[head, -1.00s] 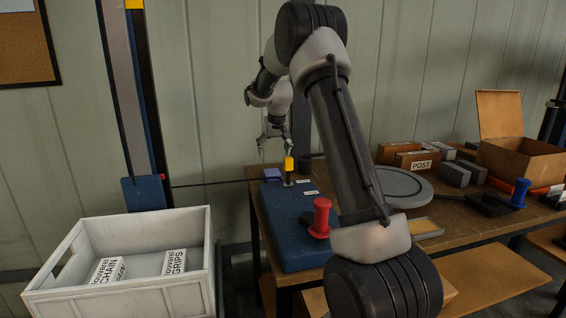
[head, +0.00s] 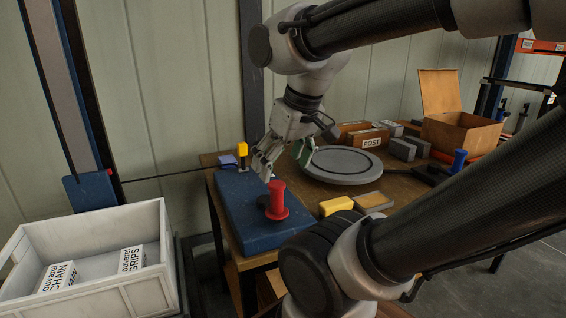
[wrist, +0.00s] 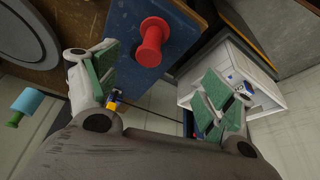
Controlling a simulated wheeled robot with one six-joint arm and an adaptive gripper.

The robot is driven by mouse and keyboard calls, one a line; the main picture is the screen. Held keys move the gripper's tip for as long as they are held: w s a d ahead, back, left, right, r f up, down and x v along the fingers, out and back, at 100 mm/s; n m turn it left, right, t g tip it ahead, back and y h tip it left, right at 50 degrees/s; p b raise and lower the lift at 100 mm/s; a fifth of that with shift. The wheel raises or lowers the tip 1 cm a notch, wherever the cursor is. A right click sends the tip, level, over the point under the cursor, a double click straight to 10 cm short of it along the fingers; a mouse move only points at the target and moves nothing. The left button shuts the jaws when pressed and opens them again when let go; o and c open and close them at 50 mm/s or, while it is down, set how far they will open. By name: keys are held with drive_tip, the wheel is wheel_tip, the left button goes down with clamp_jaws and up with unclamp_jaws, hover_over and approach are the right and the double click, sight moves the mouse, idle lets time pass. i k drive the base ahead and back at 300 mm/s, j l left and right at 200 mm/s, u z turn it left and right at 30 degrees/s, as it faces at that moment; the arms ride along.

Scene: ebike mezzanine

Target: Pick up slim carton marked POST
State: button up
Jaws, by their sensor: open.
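The slim carton marked POST (head: 370,140) is brown with a white label. In the head view it stands toward the back of the wooden workbench, beyond the round grey disc. My gripper (head: 283,160) is open and empty above the blue mat, to the left of the carton and well apart from it. In the wrist view my gripper (wrist: 162,88) shows its green finger pads spread wide with nothing between them. I cannot make out the carton in the wrist view.
A red spool-like handle (head: 276,203) stands on the blue mat (head: 240,210) near my gripper. The grey disc (head: 342,167) lies in front of the carton. Grey blocks (head: 402,149) and an open wooden box (head: 462,130) stand to its right. A white crate (head: 165,225) is at left.

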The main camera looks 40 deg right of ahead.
sight(375, 139)
drive_tip(key=z, duration=1.65)
drive_tip(key=i+l+u, duration=0.1)
drive_tip(key=l+u, duration=0.15)
drive_tip(key=u, duration=0.15)
drive_tip(key=i+l+u, duration=0.1)
drive_tip(key=l+u, duration=0.25)
drive_tip(key=i+l+u, duration=0.2)
drive_tip(key=l, duration=1.05)
drive_tip(key=l+u, duration=0.15)
drive_tip(key=l, duration=1.15)
